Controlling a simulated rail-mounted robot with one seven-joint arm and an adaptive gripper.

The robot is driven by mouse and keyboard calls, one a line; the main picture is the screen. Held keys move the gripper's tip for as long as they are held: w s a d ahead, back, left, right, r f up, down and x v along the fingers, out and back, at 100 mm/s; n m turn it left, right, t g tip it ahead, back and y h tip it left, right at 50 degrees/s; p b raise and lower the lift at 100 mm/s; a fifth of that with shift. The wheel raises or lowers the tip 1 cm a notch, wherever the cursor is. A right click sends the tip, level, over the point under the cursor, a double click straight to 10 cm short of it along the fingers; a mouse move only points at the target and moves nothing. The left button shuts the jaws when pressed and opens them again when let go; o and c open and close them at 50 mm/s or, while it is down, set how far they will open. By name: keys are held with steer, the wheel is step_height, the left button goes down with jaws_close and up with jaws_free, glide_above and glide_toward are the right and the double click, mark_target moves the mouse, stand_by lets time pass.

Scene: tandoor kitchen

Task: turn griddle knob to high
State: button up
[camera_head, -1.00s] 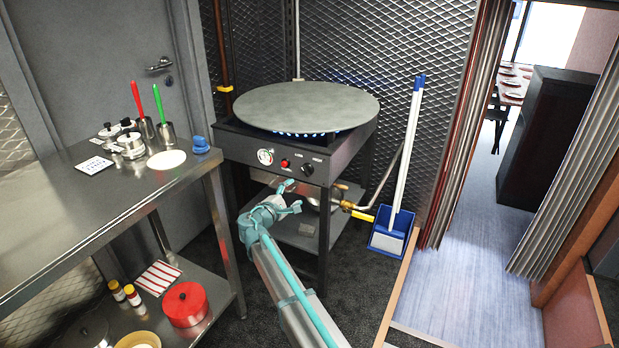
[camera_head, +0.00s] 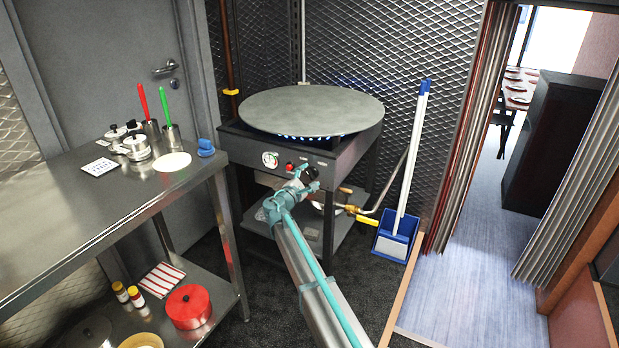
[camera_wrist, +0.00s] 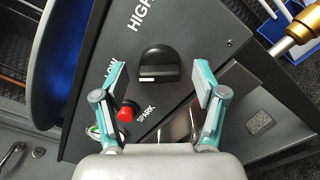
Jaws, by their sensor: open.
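The black griddle knob (camera_wrist: 160,66) is on the dark front panel (camera_wrist: 135,30) of the griddle stand. In the wrist view it lies beyond and between my fingertips. My gripper (camera_wrist: 160,84) is open, with a finger on each side of the knob and no visible contact. In the head view my gripper (camera_head: 308,180) is at the panel and the knob (camera_head: 310,173) shows partly between the fingers. The round griddle plate (camera_head: 310,108) sits on top, with blue flames under it.
A red spark button (camera_wrist: 127,112) is beside the knob, near my left finger. A gauge (camera_head: 270,160) is further left. A steel worktable (camera_head: 60,215) stands to the left.

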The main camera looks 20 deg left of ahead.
steer(key=shift+w, duration=0.3)
steer(key=c, duration=1.1)
steer(key=shift+c, duration=0.2)
